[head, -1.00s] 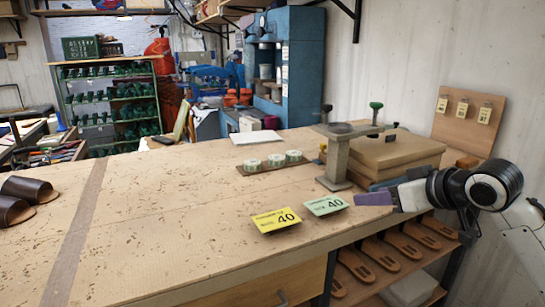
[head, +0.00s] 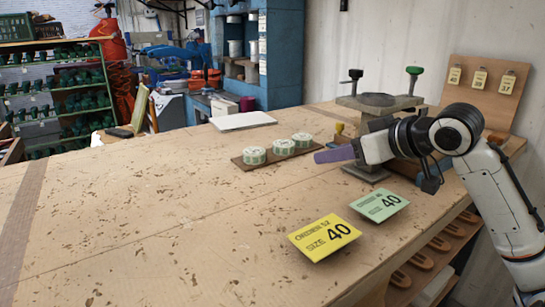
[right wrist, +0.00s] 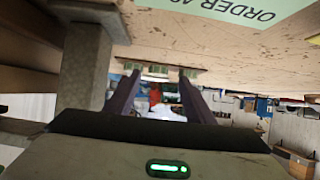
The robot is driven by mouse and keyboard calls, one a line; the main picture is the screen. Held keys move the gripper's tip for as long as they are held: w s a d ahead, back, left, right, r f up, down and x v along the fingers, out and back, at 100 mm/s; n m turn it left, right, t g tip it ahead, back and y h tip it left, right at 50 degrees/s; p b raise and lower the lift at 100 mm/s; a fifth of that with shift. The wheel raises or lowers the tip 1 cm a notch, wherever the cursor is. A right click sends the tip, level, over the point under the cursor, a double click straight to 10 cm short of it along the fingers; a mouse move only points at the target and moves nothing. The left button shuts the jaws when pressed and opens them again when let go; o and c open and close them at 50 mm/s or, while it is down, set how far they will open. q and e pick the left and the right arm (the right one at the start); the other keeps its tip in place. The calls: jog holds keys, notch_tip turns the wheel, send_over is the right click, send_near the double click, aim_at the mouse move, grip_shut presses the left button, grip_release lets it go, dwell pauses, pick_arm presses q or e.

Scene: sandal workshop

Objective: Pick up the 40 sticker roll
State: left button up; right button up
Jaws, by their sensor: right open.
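Three round sticker rolls with white tops and green sides stand in a row on a brown wooden strip on the bench: a left roll (head: 254,156), a middle roll (head: 283,147) and a right roll (head: 302,140). Their numbers are too small to read, so I cannot tell which is 40. My right gripper (head: 318,157), with purple fingers, is open and empty, just right of the strip and low over the bench. In the right wrist view, which looks upside down, the rolls show beyond the open fingers (right wrist: 160,76). My left gripper is not in view.
A yellow card (head: 325,238) and a green card (head: 379,204), both marked 40, lie nearer me. A metal stand (head: 376,104) is close behind my right gripper. A tag board (head: 480,92) leans at the wall.

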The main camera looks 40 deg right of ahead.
jog(key=shift+w+f+b, duration=0.3)
jog(key=shift+f, duration=0.5)
jog(key=shift+w+f, duration=0.1)
jog(key=shift+w, duration=0.25)
send_near(286, 144)
jog(key=x, duration=0.4)
jog(key=shift+f, duration=0.1)
jog(key=b+x, duration=0.1)
jog(key=x, duration=0.3)
jog(key=shift+w+d+f, duration=0.15)
jog(key=shift+w+f, duration=0.05)
jog(key=shift+w, duration=0.35)
jog(key=shift+c, duration=0.5)
jog(key=c, duration=0.6)
